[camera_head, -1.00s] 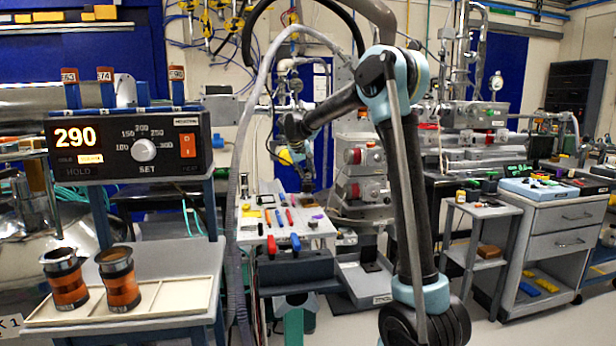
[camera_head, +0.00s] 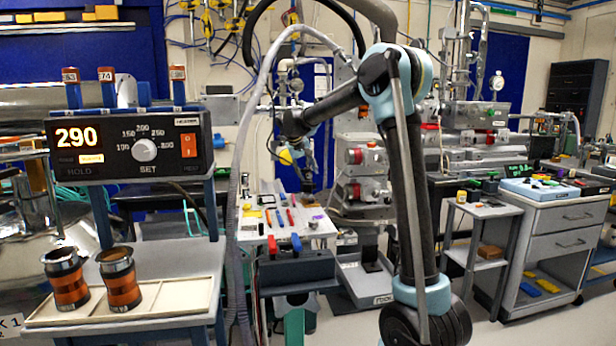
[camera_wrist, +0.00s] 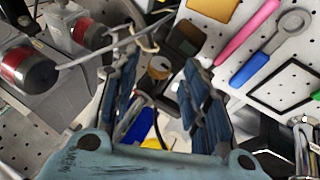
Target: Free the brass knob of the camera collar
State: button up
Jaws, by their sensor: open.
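My gripper (camera_wrist: 160,100) is open in the wrist view, its two dark blue ribbed fingers apart. A small brass knob (camera_wrist: 159,67) shows beyond the fingertips, roughly between them. It sits on a dark body (camera_wrist: 184,42) that I take for the camera collar; its outline is partly hidden by the fingers. No contact between fingers and knob is visible. In the head view my gripper (camera_head: 308,186) hangs over the back of the white perforated board, too small there to show the knob.
The perforated board (camera_wrist: 222,28) holds a pink-handled tool (camera_wrist: 246,34) and a blue-handled tool (camera_wrist: 249,70). Grey housings with red-banded cylinders (camera_wrist: 30,68) stand close at left. A thin pale cable or twig-like piece (camera_wrist: 118,48) crosses near the left finger.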

jog(key=v, duration=1)
